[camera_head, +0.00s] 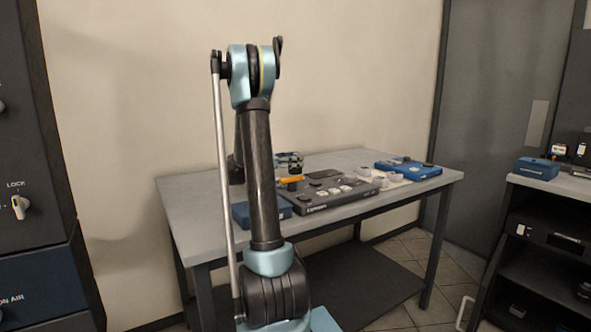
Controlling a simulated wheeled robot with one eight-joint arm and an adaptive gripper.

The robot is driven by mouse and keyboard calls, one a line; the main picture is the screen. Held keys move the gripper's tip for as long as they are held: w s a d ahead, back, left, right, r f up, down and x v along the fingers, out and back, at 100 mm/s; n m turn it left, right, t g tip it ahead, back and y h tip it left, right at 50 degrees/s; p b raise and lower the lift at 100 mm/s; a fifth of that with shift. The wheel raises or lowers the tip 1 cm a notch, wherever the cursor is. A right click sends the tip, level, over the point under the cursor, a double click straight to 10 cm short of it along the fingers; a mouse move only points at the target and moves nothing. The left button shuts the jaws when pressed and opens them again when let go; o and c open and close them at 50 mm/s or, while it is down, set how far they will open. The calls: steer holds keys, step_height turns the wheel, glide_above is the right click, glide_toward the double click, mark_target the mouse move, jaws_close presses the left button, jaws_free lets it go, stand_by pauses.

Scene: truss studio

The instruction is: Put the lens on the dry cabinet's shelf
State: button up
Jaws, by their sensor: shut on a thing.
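My arm stands in the middle of the view, and its far part folds down behind the upright link. The jaws of my gripper are hidden or cannot be made out there. Some light blue and black parts show just right of the link, above the table (190,195); I cannot tell exactly what they are. I cannot pick out the lens. The dry cabinet and its shelf cannot be made out for certain.
The table holds a black switcher panel (318,203), a blue box (240,215), a blue device (405,166) and several small grey round items. An orange piece (291,179) shows beside my arm. At right, a dark rack (550,212) carries a blue case (537,168). A dark console (30,130) stands left.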

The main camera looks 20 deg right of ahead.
steer(key=shift+f, duration=1.45)
steer(key=o, duration=1.7)
steer(key=shift+c, duration=0.2)
